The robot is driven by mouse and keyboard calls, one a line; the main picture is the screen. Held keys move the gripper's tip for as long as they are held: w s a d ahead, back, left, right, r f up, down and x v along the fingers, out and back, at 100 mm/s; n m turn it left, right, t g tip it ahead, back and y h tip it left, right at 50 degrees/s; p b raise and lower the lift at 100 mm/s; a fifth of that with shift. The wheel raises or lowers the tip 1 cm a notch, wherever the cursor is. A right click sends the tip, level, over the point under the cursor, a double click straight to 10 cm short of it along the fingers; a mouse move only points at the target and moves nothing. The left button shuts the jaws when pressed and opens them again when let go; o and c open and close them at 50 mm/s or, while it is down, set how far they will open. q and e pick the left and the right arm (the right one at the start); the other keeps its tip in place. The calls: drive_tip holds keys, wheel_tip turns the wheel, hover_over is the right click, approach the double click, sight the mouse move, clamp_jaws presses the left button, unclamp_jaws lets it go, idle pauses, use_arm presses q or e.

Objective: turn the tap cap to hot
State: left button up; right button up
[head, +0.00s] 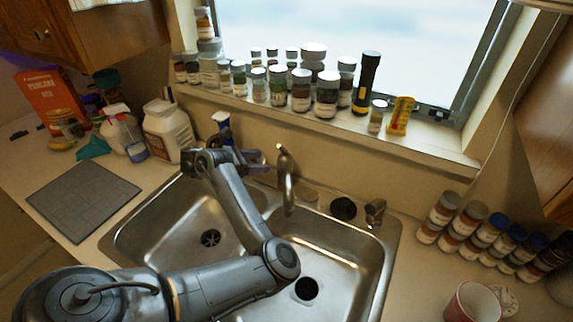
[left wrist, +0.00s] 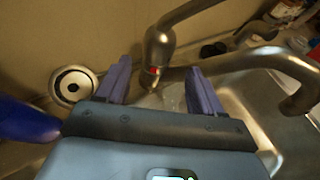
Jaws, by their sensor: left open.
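The metal tap (head: 287,180) stands at the back rim of the sink, with its spout reaching forward. In the left wrist view the rounded tap cap (left wrist: 160,45) has a small red mark low on its side, and a lever or spout rises from it to the upper right. My left gripper (head: 256,159) is just left of the tap in the head view. In the left wrist view my left gripper (left wrist: 159,68) is open, its purple fingers on either side of the cap's lower part; contact cannot be told. My right gripper is not in view.
The double sink (head: 345,250) lies under my left arm. Several jars and a black flashlight (head: 366,82) line the windowsill. A cup (head: 472,303) stands at the right.

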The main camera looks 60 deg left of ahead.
sight(279, 161)
use_arm(q)
drive_tip(key=b+x, duration=0.3)
drive_tip(key=x, duration=0.7)
drive_tip(key=shift+w+b, duration=0.35)
drive_tip(key=shift+c, duration=0.3)
